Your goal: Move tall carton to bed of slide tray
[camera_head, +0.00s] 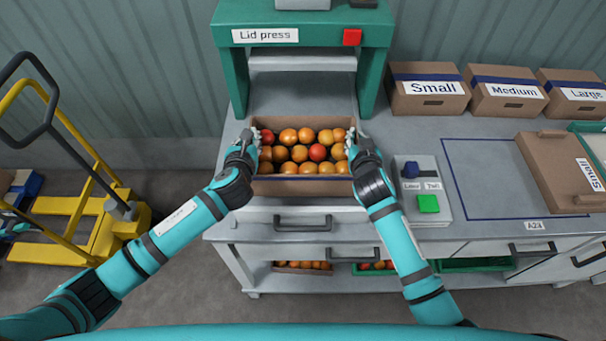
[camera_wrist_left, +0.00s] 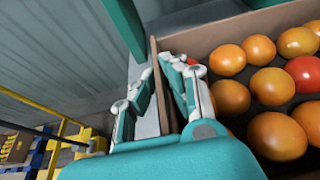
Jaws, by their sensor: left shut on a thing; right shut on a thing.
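An open brown carton (camera_head: 303,187) full of orange and red tomatoes is in front of the lid press (camera_head: 230,60). My left gripper (camera_head: 256,138) is shut on the carton's left wall. In the left wrist view, the left gripper (camera_wrist_left: 162,68) has one finger outside and one inside the wall of the carton (camera_wrist_left: 205,38). My right gripper (camera_head: 352,139) is shut on the carton's right wall. A grey front with a dark handle (camera_head: 302,222) is below the carton; it may be the slide tray. The carton hides its bed, and I cannot tell whether they touch.
A control box (camera_head: 423,207) with a green button stands right of the carton. Small, Medium and Large boxes (camera_head: 428,100) line the back right. A yellow pallet truck (camera_head: 75,205) stands left.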

